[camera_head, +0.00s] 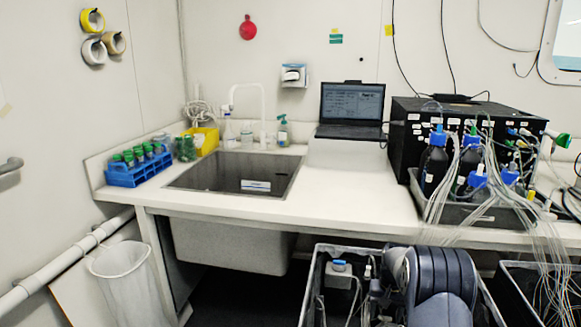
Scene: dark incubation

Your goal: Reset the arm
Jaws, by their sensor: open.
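Part of my arm (440,285), dark blue-grey and bulky, shows at the bottom right of the head view, in front of the counter's front edge. It looks folded, with its links close together. My gripper is not visible in this view, so its fingers and anything near them cannot be seen.
The white counter (365,205) holds a sink (205,178), a blue rack (125,178) of green-capped tubes, a laptop (352,104) and a black box (405,120) with bottles and tubing in a tray. Below are a bin (125,285) and dark crates (310,285). The counter's middle is clear.

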